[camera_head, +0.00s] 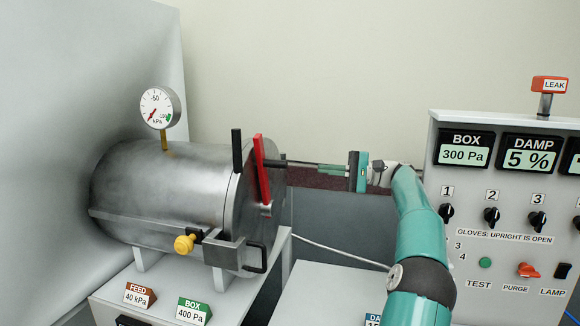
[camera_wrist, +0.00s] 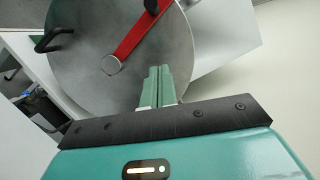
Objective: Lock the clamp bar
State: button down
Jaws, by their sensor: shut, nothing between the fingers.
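The red clamp bar (camera_head: 261,168) stands nearly upright, slightly tilted, across the round steel door of the chamber in the head view. In the wrist view the bar (camera_wrist: 135,38) runs diagonally from a round pivot (camera_wrist: 111,65) near the door's middle to a black grip (camera_wrist: 155,5) at the top edge. My gripper (camera_head: 322,167) points left toward the door from its right side. In the wrist view the fingers (camera_wrist: 161,72) are together and empty, beside the bar on its right. The gap between fingertips and door is hard to judge.
A black handle (camera_head: 257,259) sits low by the door. The control panel (camera_head: 510,225) stands at the right.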

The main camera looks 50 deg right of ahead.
aim_at(289, 166)
jog(key=w+a, duration=0.2)
jog(key=a, duration=0.1)
jog(key=w+a+r, duration=0.1)
jog(key=w+a, duration=0.1)
jog(key=a, duration=0.1)
jog(key=w+a+r, duration=0.1)
jog(key=a, duration=0.2)
jog(key=shift+w+a, duration=0.25)
jog(key=shift+w, duration=0.15)
jog(key=shift+s+a, duration=0.1)
jog(key=shift+s+r, duration=0.1)
jog(key=shift+a, duration=0.1)
